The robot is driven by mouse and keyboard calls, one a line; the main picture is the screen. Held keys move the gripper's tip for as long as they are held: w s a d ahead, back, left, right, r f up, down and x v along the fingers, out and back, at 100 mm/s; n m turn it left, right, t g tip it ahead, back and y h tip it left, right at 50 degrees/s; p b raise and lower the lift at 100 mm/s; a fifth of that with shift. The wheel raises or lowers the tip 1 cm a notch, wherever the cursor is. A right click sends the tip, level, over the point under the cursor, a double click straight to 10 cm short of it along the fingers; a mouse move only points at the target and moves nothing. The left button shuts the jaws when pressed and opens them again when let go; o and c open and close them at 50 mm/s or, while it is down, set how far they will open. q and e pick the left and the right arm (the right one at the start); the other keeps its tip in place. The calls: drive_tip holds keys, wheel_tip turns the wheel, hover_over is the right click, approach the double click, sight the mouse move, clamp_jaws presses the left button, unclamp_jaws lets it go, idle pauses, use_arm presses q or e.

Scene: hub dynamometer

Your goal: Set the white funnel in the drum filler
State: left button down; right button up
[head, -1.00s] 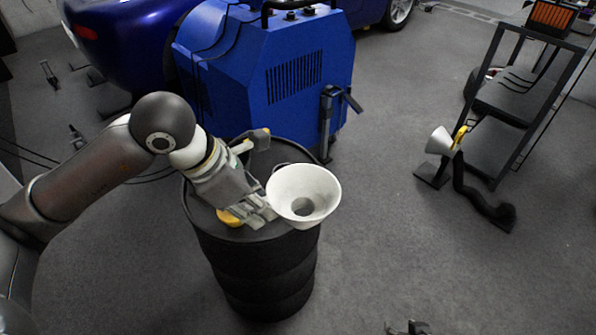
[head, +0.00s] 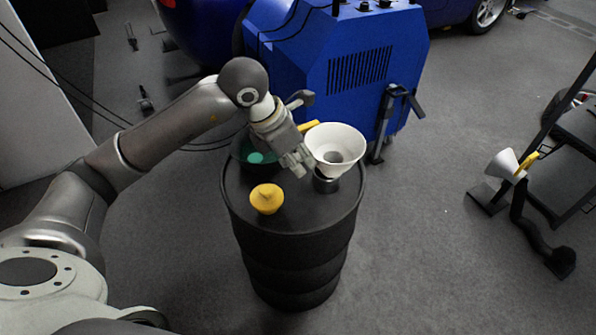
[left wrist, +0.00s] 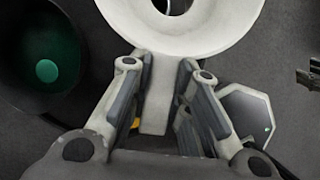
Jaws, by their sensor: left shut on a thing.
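The white funnel (head: 348,137) is upright over the back right of the black drum's top (head: 300,211). A short dark filler neck (head: 326,185) shows directly below it. I cannot tell whether the funnel's spout is inside the neck. My left gripper (head: 303,168) is shut on the funnel's tab, at its left side. The left wrist view shows the white funnel (left wrist: 210,38) with its flat tab between my fingers (left wrist: 157,105); its lower part is hidden there. My right gripper is not in view.
A dark bowl with a green spot (head: 255,157) is behind my gripper. A blue machine (head: 340,75) stands behind the drum. A white cone with a yellow part (head: 503,165) is at right, across clear floor.

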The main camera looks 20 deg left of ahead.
use_arm(q)
drive_tip(key=shift+w+a+f+b, duration=0.2)
drive_tip(key=shift+w+a+f, duration=0.15)
drive_tip(key=shift+f, duration=0.75)
drive_tip(key=shift+w+a+f+b, duration=0.25)
drive_tip(key=shift+w+f, duration=0.2)
drive_tip(key=shift+f, duration=0.6)
drive_tip(key=shift+w+a+f+b, duration=0.15)
drive_tip(key=shift+w+a+f, duration=0.2)
drive_tip(key=shift+f, duration=0.75)
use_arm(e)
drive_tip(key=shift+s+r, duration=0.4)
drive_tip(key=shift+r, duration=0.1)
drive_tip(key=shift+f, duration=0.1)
use_arm(q)
drive_tip(key=shift+f, duration=0.25)
drive_tip(key=c, duration=1.4)
unclamp_jaws()
drive_tip(key=shift+r, duration=0.1)
drive_tip(key=shift+o, duration=0.2)
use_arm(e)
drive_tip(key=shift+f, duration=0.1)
